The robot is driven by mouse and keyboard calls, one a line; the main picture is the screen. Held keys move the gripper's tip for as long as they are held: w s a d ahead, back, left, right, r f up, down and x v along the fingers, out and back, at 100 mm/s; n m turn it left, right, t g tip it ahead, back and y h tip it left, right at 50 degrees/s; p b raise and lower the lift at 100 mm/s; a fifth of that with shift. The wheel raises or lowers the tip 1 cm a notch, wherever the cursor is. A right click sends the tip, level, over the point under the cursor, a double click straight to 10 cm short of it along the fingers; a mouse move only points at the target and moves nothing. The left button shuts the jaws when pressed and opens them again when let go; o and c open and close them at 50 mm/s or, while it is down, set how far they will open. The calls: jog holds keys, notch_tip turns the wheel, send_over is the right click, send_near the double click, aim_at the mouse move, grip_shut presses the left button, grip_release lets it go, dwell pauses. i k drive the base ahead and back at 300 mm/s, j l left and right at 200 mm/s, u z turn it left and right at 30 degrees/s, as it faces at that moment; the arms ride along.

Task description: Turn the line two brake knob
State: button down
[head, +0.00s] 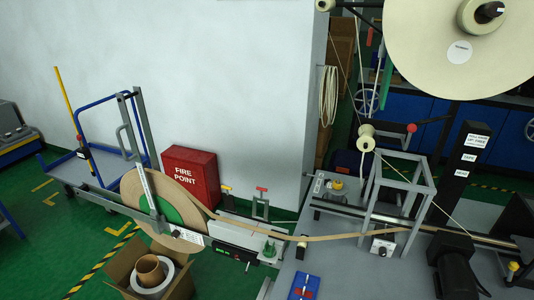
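No knob here carries a label that I can read as line two brake. A dark knob (383,249) sits on a pale plate below the grey frame, under the tape. Another small dark knob with a white label plate (188,235) is at the lower side of the tan tape reel (140,200). A black knob (490,10) is on the hub of the large cream reel (440,45). A yellow knob (337,185) stands left of the grey frame. I cannot tell which is the brake knob. My gripper is not in view.
Brown tape (330,237) runs across from the tan reel under the grey frame (402,190). A black labelled post (462,180) and a dark motor-like body (458,265) stand at right. A cardboard box (180,285) and red fire point cabinet (190,172) are at left.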

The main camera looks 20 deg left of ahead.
aim_at(175, 235)
jog(key=u, duration=1.6)
